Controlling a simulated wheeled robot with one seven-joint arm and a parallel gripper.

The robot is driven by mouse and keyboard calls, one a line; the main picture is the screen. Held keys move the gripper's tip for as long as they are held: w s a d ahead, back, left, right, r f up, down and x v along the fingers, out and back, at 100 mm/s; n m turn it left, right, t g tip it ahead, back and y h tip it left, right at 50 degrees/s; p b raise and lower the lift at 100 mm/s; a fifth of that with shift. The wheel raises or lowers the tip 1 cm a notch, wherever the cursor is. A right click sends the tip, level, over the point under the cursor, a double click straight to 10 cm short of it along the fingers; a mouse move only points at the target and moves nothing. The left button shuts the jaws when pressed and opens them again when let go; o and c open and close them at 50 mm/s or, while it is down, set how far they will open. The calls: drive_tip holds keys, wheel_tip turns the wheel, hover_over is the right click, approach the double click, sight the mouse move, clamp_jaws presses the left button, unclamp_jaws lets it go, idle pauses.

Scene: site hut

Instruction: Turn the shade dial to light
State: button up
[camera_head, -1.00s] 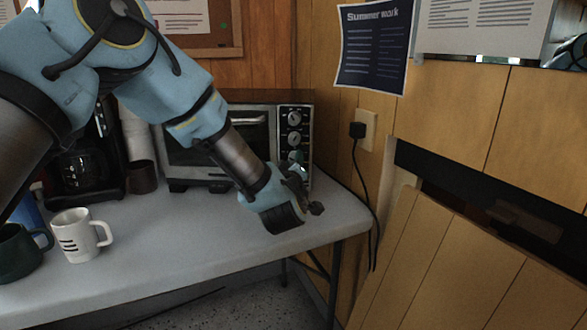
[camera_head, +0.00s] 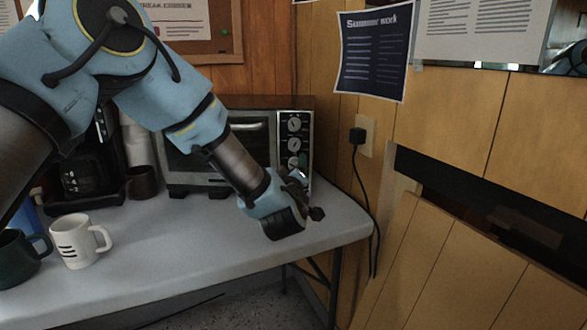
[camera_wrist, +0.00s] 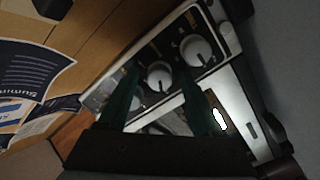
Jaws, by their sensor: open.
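The toaster oven (camera_head: 222,150) stands on the table, with a column of round dials on its right-hand panel (camera_head: 305,133). The dial labels are too small to read, so I cannot tell which is the shade dial or where it points. In the wrist view the lowest dial (camera_wrist: 195,50), middle dial (camera_wrist: 159,76) and upper dial (camera_wrist: 135,101) show, the upper one partly behind a finger. My gripper (camera_wrist: 158,78) is open, its two green fingers apart and pointing at the panel, roughly to either side of the middle dial. No contact shows. In the head view my gripper (camera_head: 296,178) is before the panel's lower part.
A white mug (camera_head: 74,245) and a dark green mug (camera_head: 18,262) stand at the table's left. A coffee maker (camera_head: 85,185) and a brown cup (camera_head: 142,183) are behind them. A plugged cord (camera_head: 358,175) hangs on the wall right of the oven. The table front (camera_head: 190,240) is clear.

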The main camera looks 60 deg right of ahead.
drive_tip(key=b+v, duration=0.1)
drive_tip(key=v, duration=1)
idle(0.4)
